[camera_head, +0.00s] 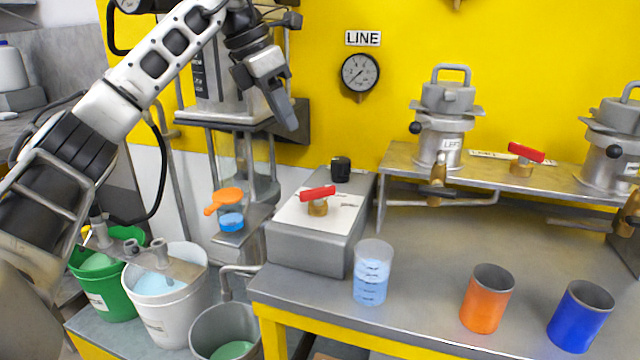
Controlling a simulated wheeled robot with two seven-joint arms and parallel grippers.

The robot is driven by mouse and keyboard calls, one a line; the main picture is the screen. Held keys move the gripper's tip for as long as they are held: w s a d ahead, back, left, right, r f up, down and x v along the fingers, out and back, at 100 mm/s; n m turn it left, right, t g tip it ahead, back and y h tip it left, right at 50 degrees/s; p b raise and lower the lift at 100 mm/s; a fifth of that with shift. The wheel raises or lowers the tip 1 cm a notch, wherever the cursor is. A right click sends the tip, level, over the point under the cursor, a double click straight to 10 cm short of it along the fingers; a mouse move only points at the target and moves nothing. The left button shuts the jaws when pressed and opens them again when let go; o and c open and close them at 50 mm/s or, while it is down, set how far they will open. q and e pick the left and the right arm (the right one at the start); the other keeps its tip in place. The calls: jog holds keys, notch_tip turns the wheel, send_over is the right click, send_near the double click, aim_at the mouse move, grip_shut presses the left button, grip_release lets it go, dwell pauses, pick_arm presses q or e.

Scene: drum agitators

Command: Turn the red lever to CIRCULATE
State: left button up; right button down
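A red lever (318,193) sits on a brass valve body on the white plate of a grey box (310,248), lying roughly sideways with its right end slightly raised. A second red lever (526,152) sits on a brass valve on the metal shelf between two lidded pots. Small print beside both is too small to read, so I cannot tell which has CIRCULATE. My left gripper (283,108) hangs in the air above and left of the grey box, pointing down, apart from both levers. Its fingers overlap in this view, so its opening is unclear. My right gripper is out of view.
A black knob (340,168) stands behind the nearer lever. A clear beaker of blue liquid (371,272), an orange cup (487,298) and a blue cup (580,315) stand on the bench. Buckets (172,318) stand lower left. A gauge (360,72) is on the yellow wall.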

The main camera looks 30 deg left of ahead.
aim_at(317, 188)
pick_arm(q)
jog(key=b+x, duration=0.2)
jog(key=x, duration=1.2)
jog(key=shift+s+f, duration=0.1)
jog(key=shift+f, duration=0.2)
jog(key=shift+w+f, duration=0.2)
jog(key=shift+f, duration=0.25)
grip_shut()
